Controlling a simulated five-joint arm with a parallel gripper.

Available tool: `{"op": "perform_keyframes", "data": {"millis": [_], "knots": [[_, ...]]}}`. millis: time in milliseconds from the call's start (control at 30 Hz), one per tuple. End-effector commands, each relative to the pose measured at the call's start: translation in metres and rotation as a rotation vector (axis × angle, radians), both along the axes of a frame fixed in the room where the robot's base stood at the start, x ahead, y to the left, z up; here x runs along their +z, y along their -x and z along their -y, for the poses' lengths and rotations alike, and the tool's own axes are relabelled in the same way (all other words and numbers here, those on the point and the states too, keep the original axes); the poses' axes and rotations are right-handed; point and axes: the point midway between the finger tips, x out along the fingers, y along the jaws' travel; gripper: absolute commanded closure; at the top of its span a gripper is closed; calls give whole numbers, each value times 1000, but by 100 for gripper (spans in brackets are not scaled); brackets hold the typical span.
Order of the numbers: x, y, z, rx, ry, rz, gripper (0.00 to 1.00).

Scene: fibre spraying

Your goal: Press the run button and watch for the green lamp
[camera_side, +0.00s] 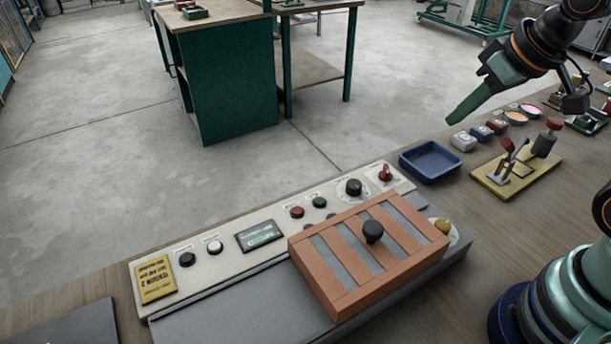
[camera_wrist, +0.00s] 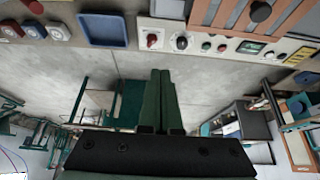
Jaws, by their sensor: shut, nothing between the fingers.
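The control panel (camera_side: 225,260) is a pale strip along the far edge of a grey machine on the bench. It carries a black button (camera_side: 187,259), a white one (camera_side: 215,247), a small display (camera_side: 260,235), a red round piece (camera_side: 297,212), a green round piece (camera_side: 319,202), a black knob (camera_side: 353,187) and a red switch (camera_side: 385,173). Labels are too small to read, and I cannot tell button from lamp. My gripper (camera_side: 450,121) is shut and empty, raised right of the panel beyond the blue tray. The wrist view shows its green fingers (camera_wrist: 160,73) below the panel.
An orange slatted cover (camera_side: 302,248) with a black knob sits on the machine, close beside the panel. The blue tray (camera_side: 402,161), a toggle clamp on a board (camera_side: 490,184) and several small blocks stand to the right.

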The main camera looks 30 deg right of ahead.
Motion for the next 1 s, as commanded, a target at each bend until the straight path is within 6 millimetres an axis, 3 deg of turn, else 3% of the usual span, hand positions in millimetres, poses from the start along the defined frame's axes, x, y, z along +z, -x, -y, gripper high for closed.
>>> {"op": "perform_keyframes", "data": {"millis": [567, 1000], "knots": [[2, -5, -4, 2, -4, -17, 100], [6, -64, -45, 14, -36, -189, 100]]}}
